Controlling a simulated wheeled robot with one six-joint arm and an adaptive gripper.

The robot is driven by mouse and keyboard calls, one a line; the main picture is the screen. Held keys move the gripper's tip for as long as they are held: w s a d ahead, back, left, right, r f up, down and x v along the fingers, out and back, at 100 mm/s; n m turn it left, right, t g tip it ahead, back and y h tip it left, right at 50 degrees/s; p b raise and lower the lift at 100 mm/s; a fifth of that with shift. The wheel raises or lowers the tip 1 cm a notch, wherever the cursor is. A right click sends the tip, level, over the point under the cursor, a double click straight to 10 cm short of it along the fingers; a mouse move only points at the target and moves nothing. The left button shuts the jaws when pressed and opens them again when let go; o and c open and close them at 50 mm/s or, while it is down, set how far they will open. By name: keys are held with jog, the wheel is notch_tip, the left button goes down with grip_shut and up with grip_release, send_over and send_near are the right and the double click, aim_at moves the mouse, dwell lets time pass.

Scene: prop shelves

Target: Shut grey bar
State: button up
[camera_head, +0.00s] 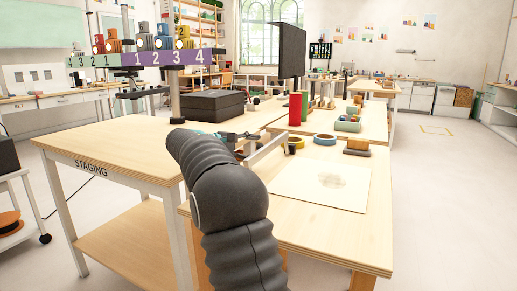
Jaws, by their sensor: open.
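A light grey bar (268,148) stands up at the back left of the nearer right-hand table, slanting up to the right. Its left end is close to my arm and partly hidden. My gripper (243,136) shows small and dark past the end of my black sleeved arm, beside and just left of the bar. Its jaws are open. I cannot tell whether it touches the bar, as my arm covers part of this area.
The right table (310,226) holds a pale board (300,190), tape rolls (324,139), red and green cylinders (296,109) and a wooden block (357,146). A black case (212,105) lies behind the staging table (120,150). A numbered purple shelf (165,57) rises left. Open floor lies right.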

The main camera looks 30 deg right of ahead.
jog(key=shift+x, duration=1)
grip_shut()
